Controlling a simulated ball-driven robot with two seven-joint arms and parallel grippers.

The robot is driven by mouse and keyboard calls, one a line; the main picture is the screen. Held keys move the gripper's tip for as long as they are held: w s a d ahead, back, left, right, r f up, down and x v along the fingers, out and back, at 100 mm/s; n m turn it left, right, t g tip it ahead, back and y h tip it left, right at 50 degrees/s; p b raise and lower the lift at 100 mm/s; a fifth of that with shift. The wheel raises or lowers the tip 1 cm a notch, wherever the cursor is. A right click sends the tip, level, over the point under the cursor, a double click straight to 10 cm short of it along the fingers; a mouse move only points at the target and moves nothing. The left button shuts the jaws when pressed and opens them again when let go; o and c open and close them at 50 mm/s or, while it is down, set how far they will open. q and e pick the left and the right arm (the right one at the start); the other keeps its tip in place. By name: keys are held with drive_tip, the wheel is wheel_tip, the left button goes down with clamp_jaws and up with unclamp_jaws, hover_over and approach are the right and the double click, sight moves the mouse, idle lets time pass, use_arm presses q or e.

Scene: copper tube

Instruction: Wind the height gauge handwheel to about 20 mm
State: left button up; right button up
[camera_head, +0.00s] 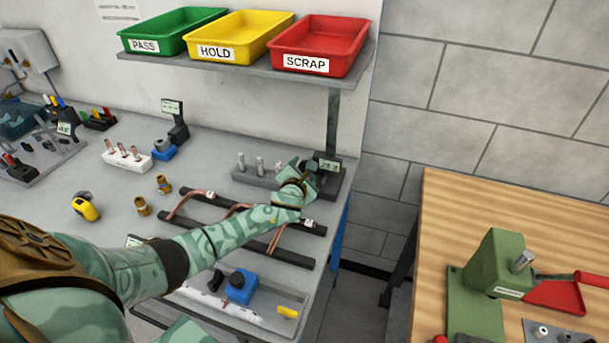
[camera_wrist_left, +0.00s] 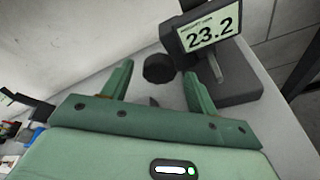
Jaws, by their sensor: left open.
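The height gauge (camera_head: 329,163) stands at the right end of the grey bench, partly hidden behind my left gripper (camera_head: 306,172). In the left wrist view its display (camera_wrist_left: 208,33) reads 23.2, above a dark base (camera_wrist_left: 228,84). A dark round knob, which looks like the handwheel (camera_wrist_left: 158,68), shows between the fingertips of my left gripper (camera_wrist_left: 157,75). The fingers are apart, one on each side of the knob in the picture; I cannot tell whether they reach around it or touch it. My right gripper is not in view.
A grey block with metal pins (camera_head: 258,172) stands left of the gauge. Bent copper tubes (camera_head: 236,209) lie on dark rails under my left forearm. A shelf with green, yellow and red bins (camera_head: 320,46) hangs above. A wooden table (camera_head: 450,215) stands to the right, across a gap.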

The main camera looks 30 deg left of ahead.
use_arm(q)
drive_tip(key=shift+w+a+f, duration=0.1)
drive_tip(key=shift+w+a, duration=0.1)
drive_tip(key=shift+w, duration=0.2)
drive_tip(key=c, duration=1)
drive_tip(key=shift+r+n+h+p, duration=0.2)
drive_tip(key=shift+n+h+p, duration=0.1)
drive_tip(key=shift+n+p, duration=0.35)
drive_tip(key=shift+f+n, duration=0.15)
drive_tip(key=shift+n, duration=0.3)
drive_tip(key=o, duration=1)
